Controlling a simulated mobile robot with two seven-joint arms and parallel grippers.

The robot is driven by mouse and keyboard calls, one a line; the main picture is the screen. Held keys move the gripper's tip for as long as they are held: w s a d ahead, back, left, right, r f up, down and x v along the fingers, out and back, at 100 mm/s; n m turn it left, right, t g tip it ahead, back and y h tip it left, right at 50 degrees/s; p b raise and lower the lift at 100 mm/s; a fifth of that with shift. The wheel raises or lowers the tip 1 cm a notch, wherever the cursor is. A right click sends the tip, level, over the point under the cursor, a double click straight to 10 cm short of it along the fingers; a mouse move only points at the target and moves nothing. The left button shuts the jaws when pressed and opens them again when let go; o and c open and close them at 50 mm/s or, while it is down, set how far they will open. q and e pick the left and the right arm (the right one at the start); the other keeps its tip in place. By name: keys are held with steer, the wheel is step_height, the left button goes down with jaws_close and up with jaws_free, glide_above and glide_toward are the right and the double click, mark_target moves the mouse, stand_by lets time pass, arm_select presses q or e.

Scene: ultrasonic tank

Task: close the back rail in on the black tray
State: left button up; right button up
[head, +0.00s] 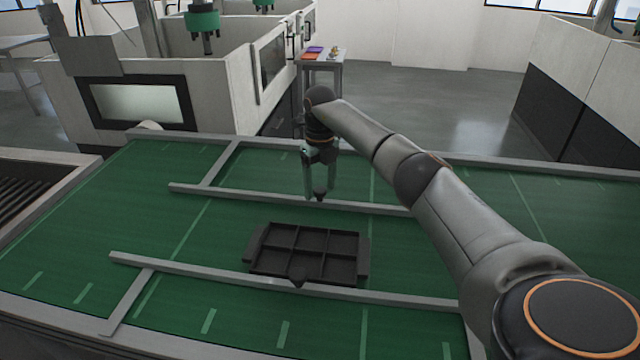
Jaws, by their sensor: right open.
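The black tray (318,267) lies flat on the green surface, with several square compartments and a side handle at each end. The back rail (250,193) is a long grey bar behind the tray, with a strip of green between them. My right gripper (319,194) points down at the back rail, open. Its two fingers are either side of a small dark knob on that rail; I cannot tell whether they touch it. My left gripper is not in view.
A front rail (190,268) with a dark knob (298,276) runs along the tray's near edge. My right arm covers the right ends of both rails. The green surface (80,230) is clear to the left. White machine enclosures (215,90) stand behind.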

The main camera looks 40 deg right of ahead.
jaws_close()
stand_by(0.5)
stand_by(0.8)
